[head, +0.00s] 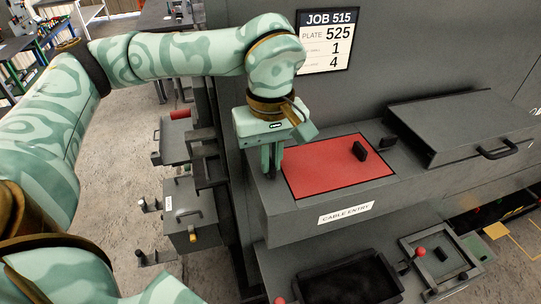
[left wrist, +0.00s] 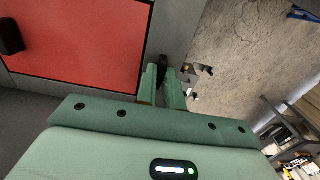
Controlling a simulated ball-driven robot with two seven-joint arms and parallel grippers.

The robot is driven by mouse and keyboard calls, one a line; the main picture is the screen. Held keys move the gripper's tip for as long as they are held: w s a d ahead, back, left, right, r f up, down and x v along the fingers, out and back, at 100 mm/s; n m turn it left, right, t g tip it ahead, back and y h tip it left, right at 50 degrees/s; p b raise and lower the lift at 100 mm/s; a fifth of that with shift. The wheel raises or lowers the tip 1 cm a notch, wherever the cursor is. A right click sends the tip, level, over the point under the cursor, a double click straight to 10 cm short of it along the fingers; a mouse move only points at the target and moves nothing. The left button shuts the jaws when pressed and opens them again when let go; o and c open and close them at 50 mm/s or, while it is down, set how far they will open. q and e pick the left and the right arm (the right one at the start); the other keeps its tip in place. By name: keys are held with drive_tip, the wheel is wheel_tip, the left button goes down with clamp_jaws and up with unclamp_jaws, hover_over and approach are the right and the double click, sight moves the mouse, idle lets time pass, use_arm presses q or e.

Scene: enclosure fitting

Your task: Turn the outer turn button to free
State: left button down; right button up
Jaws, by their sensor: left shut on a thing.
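My left gripper (head: 272,172) points down at the left edge of the red panel (head: 335,166), above the grey housing labelled CABLE ENTRY. In the left wrist view its two green fingers (left wrist: 164,86) are shut on a small black piece, the outer turn button (left wrist: 163,65), just off the corner of the red panel. The fingers hide most of this button, so its angle cannot be told. A second black turn button (head: 388,142) sits off the panel's right edge. A black knob (head: 360,150) stands on the panel. My right gripper is not in view.
A grey box lid with a black handle (head: 497,150) is at the right. A sign, JOB 515 (head: 326,40), hangs on the wall behind. Below are a black tray (head: 350,283) and a framed piece with a red knob (head: 420,251). Grey boxes with handles (head: 190,215) stand at the left.

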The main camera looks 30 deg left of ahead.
sight(271, 163)
use_arm(q)
drive_tip(key=c, duration=1.5)
unclamp_jaws()
drive_tip(key=shift+r, duration=0.1)
wheel_tip(271, 163, up, 16)
drive_tip(key=shift+r+p, duration=0.1)
drive_tip(key=shift+p, duration=0.55)
